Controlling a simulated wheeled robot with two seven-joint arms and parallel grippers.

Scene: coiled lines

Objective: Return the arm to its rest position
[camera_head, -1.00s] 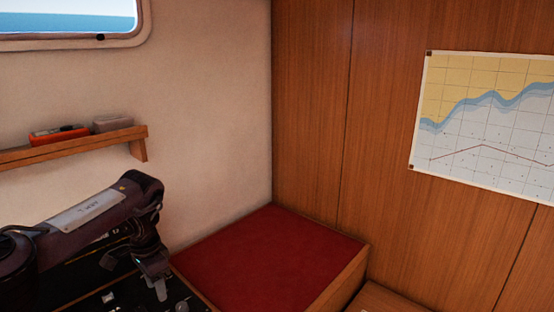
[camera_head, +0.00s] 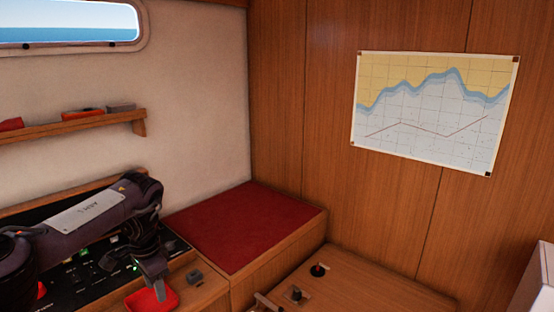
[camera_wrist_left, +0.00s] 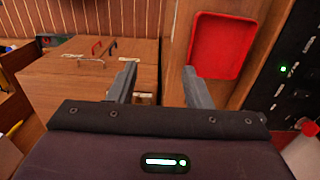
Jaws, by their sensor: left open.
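My left arm comes in from the left in the head view. Its gripper (camera_head: 152,280) points down above a small red tray (camera_head: 157,301) at the bottom. In the left wrist view the two grey fingers (camera_wrist_left: 158,88) are spread apart with nothing between them. The red tray (camera_wrist_left: 222,45) shows there beyond the right finger, and looks empty. My right gripper is in neither view.
A dark control panel (camera_head: 72,271) lies behind and beneath my left arm. A red-topped bench (camera_head: 245,228) fills the corner. A wooden top (camera_head: 352,290) carries a black knob with a red base (camera_head: 318,270). A shelf (camera_head: 75,130) and a chart (camera_head: 432,112) are on the walls.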

